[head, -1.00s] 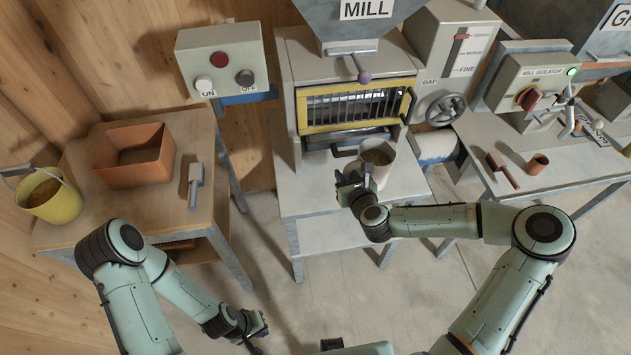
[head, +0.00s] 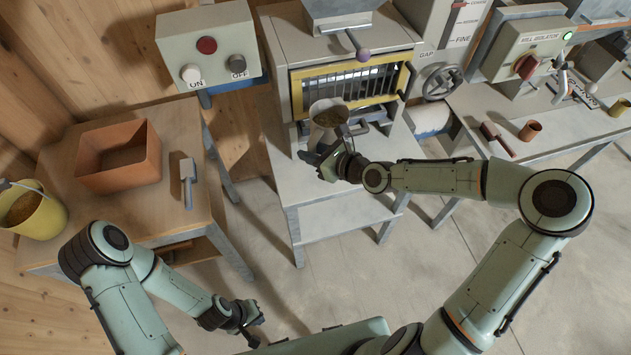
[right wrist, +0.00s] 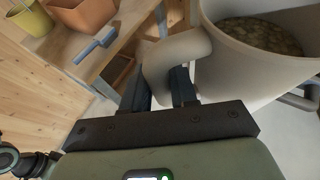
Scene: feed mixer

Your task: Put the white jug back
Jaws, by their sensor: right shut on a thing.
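The white jug (head: 327,115) holds brownish feed and is near the front of the mill, above its grey table. My right gripper (head: 330,150) is at the jug's near side. In the right wrist view the jug (right wrist: 235,65) fills the upper right, and my right gripper (right wrist: 163,88) is shut on its handle (right wrist: 175,58). The jug looks roughly upright. Whether its base touches the table is hard to tell. My left gripper (head: 252,325) hangs low over the floor, away from the jug; its fingers are too small to read.
The mill (head: 350,60) with its yellow-framed grate stands behind the jug. The right bench holds a brown cup (head: 530,130). The grey table's front (head: 330,200) is clear.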

